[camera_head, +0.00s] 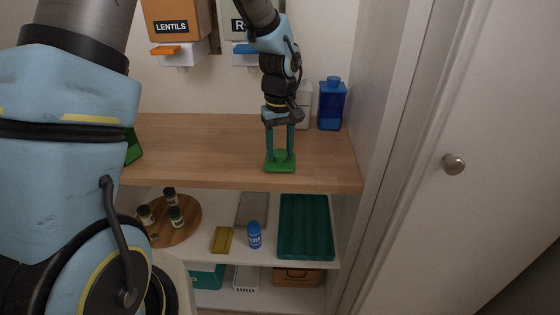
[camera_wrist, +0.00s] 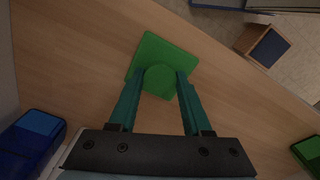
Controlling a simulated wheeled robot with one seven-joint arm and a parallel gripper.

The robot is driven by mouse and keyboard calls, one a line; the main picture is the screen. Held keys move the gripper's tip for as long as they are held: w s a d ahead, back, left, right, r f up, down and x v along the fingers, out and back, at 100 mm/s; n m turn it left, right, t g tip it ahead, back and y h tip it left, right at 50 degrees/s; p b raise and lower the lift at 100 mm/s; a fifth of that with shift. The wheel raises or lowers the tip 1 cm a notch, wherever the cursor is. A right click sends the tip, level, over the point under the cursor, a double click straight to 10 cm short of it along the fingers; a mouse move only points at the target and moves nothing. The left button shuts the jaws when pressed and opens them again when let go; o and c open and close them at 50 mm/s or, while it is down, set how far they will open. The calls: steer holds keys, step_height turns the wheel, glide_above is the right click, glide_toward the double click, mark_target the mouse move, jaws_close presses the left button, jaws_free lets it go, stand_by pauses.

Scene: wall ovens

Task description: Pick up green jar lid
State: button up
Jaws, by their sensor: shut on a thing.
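The green jar lid (camera_head: 280,163) is a flat square piece with a round knob on top. It is at the front part of the wooden shelf in the head view, and it also shows near the top middle of the wrist view (camera_wrist: 172,53). My gripper (camera_head: 280,151) points down at it from above, with its two teal fingers on either side of the round knob (camera_wrist: 160,79). The fingers are shut on the knob. I cannot tell whether the lid touches the shelf or is slightly above it.
A blue container (camera_head: 331,106) stands at the back right of the wooden shelf (camera_head: 200,150). A green object (camera_head: 133,148) is at the left, partly hidden by my arm. Below are small jars on a round board (camera_head: 180,232), a blue bottle (camera_head: 254,236) and a green tray (camera_head: 305,226).

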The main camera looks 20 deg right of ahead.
jaws_close()
